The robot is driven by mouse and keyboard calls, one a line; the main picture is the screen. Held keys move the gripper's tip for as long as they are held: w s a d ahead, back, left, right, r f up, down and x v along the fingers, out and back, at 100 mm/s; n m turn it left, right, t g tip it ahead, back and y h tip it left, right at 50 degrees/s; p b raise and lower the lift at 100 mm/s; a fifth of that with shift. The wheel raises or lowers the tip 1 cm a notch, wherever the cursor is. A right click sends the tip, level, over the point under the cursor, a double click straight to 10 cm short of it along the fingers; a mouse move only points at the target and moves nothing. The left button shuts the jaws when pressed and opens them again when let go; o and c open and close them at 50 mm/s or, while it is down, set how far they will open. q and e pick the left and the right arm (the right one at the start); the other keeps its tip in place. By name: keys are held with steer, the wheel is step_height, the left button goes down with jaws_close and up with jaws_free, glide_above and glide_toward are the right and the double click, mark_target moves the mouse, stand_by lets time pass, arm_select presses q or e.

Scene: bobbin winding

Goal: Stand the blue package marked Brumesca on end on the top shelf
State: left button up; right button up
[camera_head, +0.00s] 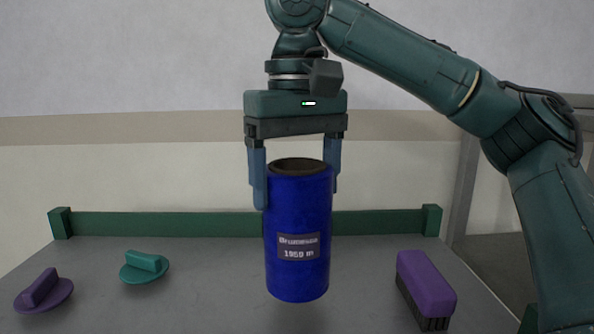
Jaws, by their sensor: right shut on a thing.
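The blue package (298,225) is an upright cylinder with a dark open-looking top and a label that reads roughly Brumesca, 1950 m. My right gripper (296,195) points straight down and is shut on the package's upper part, one finger on each side. The package appears held above the grey surface, with a faint shadow below it. My left gripper does not show. I cannot tell from this view whether the grey surface is the top shelf.
A purple brush (427,285) with dark bristles lies at right on the grey surface (205,290). A teal knobbed disc (144,267) and a purple one (44,291) lie at left. A green rail (160,224) runs along the back edge. The surface between is clear.

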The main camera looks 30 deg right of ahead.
steer(key=shift+f+b, duration=0.6)
steer(key=shift+f, duration=0.85)
steer(key=o, duration=1.5)
